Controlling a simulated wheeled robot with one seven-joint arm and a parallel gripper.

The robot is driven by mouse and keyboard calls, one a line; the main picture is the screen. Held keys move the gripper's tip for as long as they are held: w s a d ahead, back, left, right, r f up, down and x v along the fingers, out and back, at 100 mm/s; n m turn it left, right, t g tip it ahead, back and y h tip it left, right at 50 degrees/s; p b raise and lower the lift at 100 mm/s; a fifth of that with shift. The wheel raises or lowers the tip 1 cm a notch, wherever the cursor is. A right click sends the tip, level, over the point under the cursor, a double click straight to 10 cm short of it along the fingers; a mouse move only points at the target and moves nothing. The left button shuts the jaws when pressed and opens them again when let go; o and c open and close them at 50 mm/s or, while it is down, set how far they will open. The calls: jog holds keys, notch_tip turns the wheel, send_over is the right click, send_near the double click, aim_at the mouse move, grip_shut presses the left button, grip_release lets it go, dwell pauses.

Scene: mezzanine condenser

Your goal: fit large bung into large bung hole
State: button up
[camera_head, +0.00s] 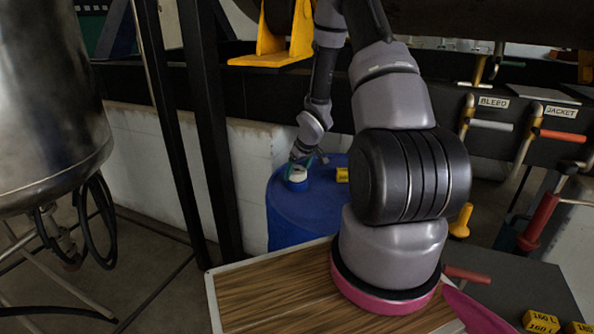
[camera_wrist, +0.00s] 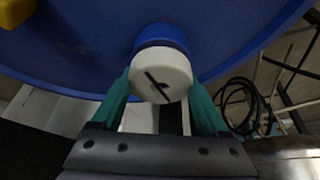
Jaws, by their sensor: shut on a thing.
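The large bung (camera_wrist: 160,76) is a round white plug with a dark slot mark on its face. My gripper (camera_wrist: 162,92) has its two green fingers on either side of it and is shut on it. In the head view, the white bung (camera_head: 298,172) shows at the end of my arm, over the top of a blue drum (camera_head: 310,205). A blue collar (camera_wrist: 160,37) shows directly behind the bung in the wrist view. The large bung hole is not seen; the bung and collar cover that spot. I cannot tell how deep the bung sits.
A yellow label block (camera_head: 342,174) sits on the drum top. A wooden board (camera_head: 270,295) lies in front. A steel tank (camera_head: 50,100) stands at left, with black posts beside it. Labelled valves with coloured handles (camera_head: 560,135) are at right.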

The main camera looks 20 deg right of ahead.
jog(key=shift+s+f, duration=0.25)
jog(key=shift+f, duration=0.1)
jog(key=o, duration=1.2)
jog(key=shift+d, duration=0.1)
jog(key=shift+o, duration=0.2)
jog(key=shift+s, duration=0.1)
jog(key=v, duration=1.1)
jog(key=shift+w+r, duration=0.25)
jog(key=shift+w, duration=0.1)
jog(key=shift+s, duration=0.1)
